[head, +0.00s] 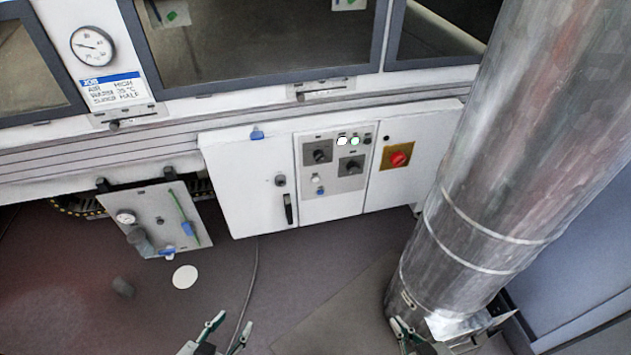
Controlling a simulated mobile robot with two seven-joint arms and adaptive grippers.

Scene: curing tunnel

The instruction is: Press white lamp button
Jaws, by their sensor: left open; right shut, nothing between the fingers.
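The control panel (333,161) on the white cabinet front carries two dark rotary knobs and small lamps. A bright white lamp (342,141) glows at its top, beside a white-green lamp (355,141). A small pale button (316,178) sits lower left, above a blue one (320,190). I cannot tell which is the white lamp button. My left gripper (228,330) is open and empty at the bottom edge, well below the panel in the picture. My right gripper (402,328) is shut and empty at the bottom, near the base of the metal duct; part of it is out of frame.
A large silver duct (500,150) fills the right side. A red rotary switch (398,159) sits right of the panel, a cabinet handle (288,208) left of it. A gauge plate (150,220) hangs further left. Open floor (310,275) lies below the cabinet.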

